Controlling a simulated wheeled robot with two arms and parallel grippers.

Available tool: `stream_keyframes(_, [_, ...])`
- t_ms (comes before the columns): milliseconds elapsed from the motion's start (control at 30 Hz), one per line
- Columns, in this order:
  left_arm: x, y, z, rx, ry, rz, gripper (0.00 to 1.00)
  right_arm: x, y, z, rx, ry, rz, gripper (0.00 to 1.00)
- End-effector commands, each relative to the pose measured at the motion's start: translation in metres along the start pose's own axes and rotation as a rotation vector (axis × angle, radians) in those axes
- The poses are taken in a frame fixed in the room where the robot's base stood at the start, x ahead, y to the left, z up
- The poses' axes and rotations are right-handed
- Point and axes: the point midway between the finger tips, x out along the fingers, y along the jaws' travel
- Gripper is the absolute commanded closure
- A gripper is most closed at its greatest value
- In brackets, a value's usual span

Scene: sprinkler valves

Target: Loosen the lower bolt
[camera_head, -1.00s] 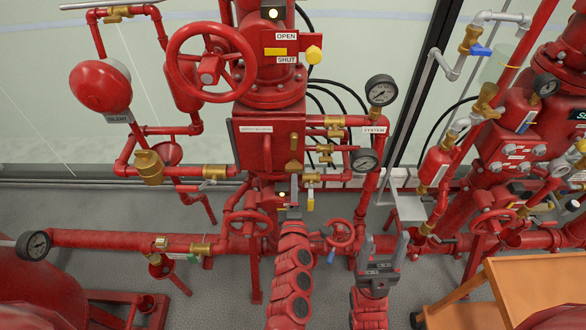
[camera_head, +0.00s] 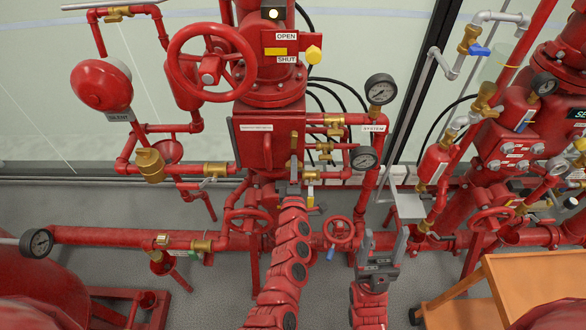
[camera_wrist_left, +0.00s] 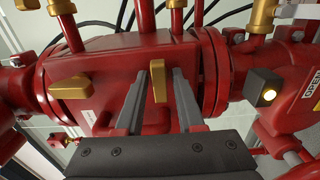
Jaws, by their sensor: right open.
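The red valve box (camera_head: 247,150) stands in the middle of the head view. In the left wrist view its face (camera_wrist_left: 120,62) carries two brass lever-like bolts. The lower bolt (camera_wrist_left: 157,82) is between the fingers of my left gripper (camera_wrist_left: 163,72), with a visible gap on each side. The upper bolt (camera_wrist_left: 70,90) is further left, outside the fingers. My left gripper (camera_head: 294,165) is open and reaches up to the box front, hiding the lower bolt in the head view. My right gripper (camera_head: 383,238) is open and empty, low and right of the box.
Gauges (camera_head: 381,89) and brass-fitted pipes stand close to the right of the box. A large red handwheel (camera_head: 211,68) is above left, and a small red handwheel (camera_head: 339,231) lies between my arms. An orange cart (camera_head: 525,285) is at lower right.

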Motion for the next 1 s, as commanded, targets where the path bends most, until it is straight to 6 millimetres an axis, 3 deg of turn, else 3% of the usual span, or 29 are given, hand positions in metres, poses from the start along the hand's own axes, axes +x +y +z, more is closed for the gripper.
stream_keyframes(33, [0.0,0.0,0.0,0.0,0.0,0.0,0.74,0.0,0.0,0.0,0.0,0.0,0.0,0.38])
stream_keyframes(200, [0.0,0.0,0.0,0.0,0.0,0.0,1.0,0.0,0.0,0.0,0.0,0.0,0.0,0.38])
stream_keyframes(533, [0.0,-0.001,0.0,-0.012,0.001,0.001,1.0,-0.004,0.0,0.001,0.0,0.0,0.0,0.38])
stream_keyframes(1000, [-0.001,-0.004,0.0,-0.17,0.002,0.0,1.0,-0.035,-0.002,0.006,0.0,0.0,0.0,0.38])
